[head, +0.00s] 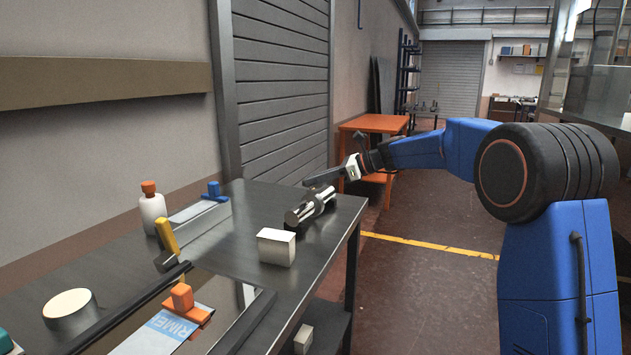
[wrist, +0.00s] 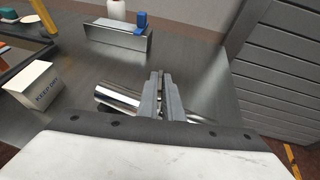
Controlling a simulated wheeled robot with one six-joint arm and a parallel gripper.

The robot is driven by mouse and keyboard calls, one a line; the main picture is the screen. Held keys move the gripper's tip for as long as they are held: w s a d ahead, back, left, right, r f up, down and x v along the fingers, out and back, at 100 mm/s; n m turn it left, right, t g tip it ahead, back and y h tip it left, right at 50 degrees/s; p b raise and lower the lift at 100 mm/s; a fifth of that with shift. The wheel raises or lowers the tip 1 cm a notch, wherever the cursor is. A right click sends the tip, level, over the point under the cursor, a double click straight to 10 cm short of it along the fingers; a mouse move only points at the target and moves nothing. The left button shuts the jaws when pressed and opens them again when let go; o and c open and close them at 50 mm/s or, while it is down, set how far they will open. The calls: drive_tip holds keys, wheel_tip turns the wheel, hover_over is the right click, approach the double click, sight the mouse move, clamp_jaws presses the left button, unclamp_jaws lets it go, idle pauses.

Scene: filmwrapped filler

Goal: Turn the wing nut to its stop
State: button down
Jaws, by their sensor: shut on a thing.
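A shiny metal cylindrical fitting (head: 297,216) lies near the far right corner of the dark bench. It also shows in the wrist view (wrist: 117,97), running to both sides of my fingers. My gripper (head: 309,181) reaches in from the right, just above the fitting. In the wrist view my gripper (wrist: 163,76) has its two fingers close together, with a narrow gap, over the fitting's middle. It is shut on a small part there, which I take to be the wing nut. The fingers hide that part, so its angle cannot be told.
A white box (head: 276,247) stands close to the fitting. A metal block with a blue piece (head: 214,189) and a white bottle (head: 152,208) are farther back. A grey shutter (head: 280,95) rises behind.

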drive_tip(key=c, duration=1.9)
unclamp_jaws()
drive_tip(key=shift+d, duration=0.1)
drive_tip(key=v, duration=1.7)
drive_tip(key=shift+d, duration=0.15)
